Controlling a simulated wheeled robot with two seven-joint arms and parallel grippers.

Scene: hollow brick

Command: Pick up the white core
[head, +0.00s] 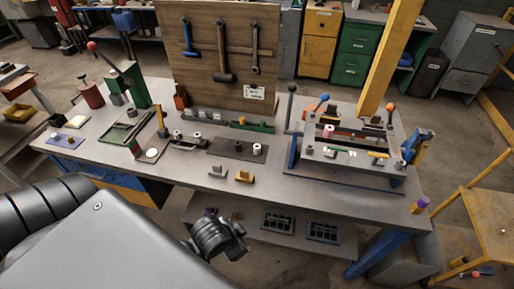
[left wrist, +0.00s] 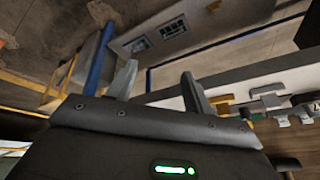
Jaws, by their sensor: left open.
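Several small white pieces lie on the workbench (head: 190,176), and I cannot tell for sure which is the white core. One white cylinder (head: 257,149) stands on a dark plate (head: 226,147) at mid-bench. Two more white pieces, one at the right (head: 197,136) and one at the left (head: 178,134), sit on a dark fixture left of the plate. In the head view, the end of my left arm (head: 218,238) is low in front of the bench, apart from these pieces; its fingertips are not clear there. In the left wrist view, my left gripper (left wrist: 158,85) is open and empty.
A press fixture (head: 345,158) fills the bench's right side. A green lever press (head: 130,83) stands at the left. A wooden tool board (head: 215,60) rises behind. A shelf (head: 260,218) with trays is below.

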